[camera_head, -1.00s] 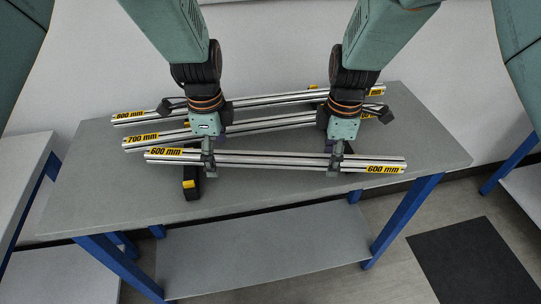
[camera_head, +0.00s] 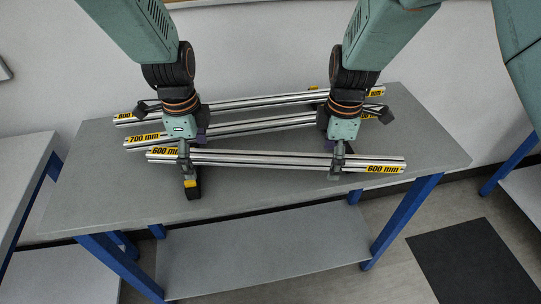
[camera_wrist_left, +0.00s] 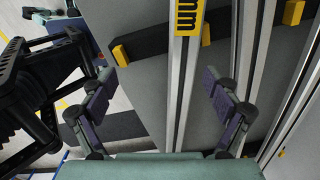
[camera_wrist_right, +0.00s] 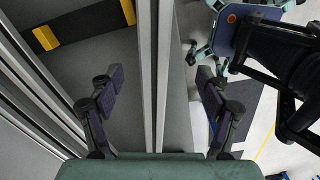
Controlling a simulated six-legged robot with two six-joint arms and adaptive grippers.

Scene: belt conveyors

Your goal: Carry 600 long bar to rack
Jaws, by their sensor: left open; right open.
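The 600 mm bar (camera_head: 260,159) is a silver profile with yellow labels at both ends, lying nearest the table's front edge. My left gripper (camera_head: 186,170) is over its left part, near the left label. In the left wrist view the bar (camera_wrist_left: 180,90) runs between the open fingers (camera_wrist_left: 160,100), apart from both. My right gripper (camera_head: 337,168) is over its right part, left of the right label. In the right wrist view the bar (camera_wrist_right: 155,80) passes between the open fingers (camera_wrist_right: 160,95), without visible contact.
The 700 mm bar (camera_head: 245,127) and 800 mm bar (camera_head: 250,102) lie behind on the same grey table (camera_head: 420,150). A black support with a yellow tip (camera_head: 192,185) juts out under the bars at left. Another table (camera_head: 25,165) stands at far left.

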